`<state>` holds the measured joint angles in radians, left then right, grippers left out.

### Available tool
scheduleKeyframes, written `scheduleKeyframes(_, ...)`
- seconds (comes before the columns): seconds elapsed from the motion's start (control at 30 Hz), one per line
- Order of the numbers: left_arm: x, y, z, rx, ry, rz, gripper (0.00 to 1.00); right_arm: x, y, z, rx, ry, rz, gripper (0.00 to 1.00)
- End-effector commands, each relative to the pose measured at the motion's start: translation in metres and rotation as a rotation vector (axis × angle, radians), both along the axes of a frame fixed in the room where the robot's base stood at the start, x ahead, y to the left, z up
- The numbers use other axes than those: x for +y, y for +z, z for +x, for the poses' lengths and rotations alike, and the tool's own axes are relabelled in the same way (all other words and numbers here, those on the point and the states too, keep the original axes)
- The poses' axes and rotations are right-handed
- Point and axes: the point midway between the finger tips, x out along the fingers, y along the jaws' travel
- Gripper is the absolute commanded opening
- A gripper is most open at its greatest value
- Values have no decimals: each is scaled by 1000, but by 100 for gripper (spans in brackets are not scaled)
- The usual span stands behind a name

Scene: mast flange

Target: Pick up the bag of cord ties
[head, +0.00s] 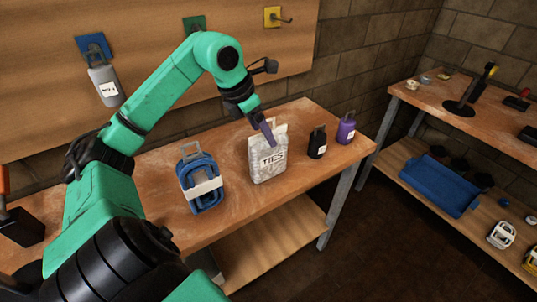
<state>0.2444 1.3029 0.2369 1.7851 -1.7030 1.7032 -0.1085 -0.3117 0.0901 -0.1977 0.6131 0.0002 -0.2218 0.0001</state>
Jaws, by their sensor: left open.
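The bag of cord ties (268,167) is a whitish-grey bag with a "TIES" label, standing upright on the wooden bench in the head view. My left gripper (267,132) is open at the top of the bag, pointing down, with a purple finger in front of the bag's upper edge. The other finger is hard to make out, so I cannot tell whether the bag's top is between the fingers or whether they touch it. My right gripper is not in view.
A blue looped bundle with a white band (203,190) stands left of the bag. A black bottle (317,143) and a purple bottle (346,129) stand right of it. A grey tagged item (105,88) hangs on the wall board. A second bench (425,97) stands at right.

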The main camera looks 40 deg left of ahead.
Motion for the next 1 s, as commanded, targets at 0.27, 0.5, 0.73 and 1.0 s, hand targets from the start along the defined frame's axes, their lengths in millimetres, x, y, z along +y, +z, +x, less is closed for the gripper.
scheduleKeyframes(0.27, -8, -39, 18, 1, -2, -2, 85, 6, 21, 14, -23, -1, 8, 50)
scheduleKeyframes(0.5, -8, -42, 18, 0, -1, -1, 70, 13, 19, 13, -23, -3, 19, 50)
scheduleKeyframes(0.73, -8, -42, 18, 0, -1, -1, 0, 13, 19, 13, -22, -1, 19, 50)
scheduleKeyframes(1.0, -7, -41, 19, -1, -1, -1, 0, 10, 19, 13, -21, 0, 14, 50)
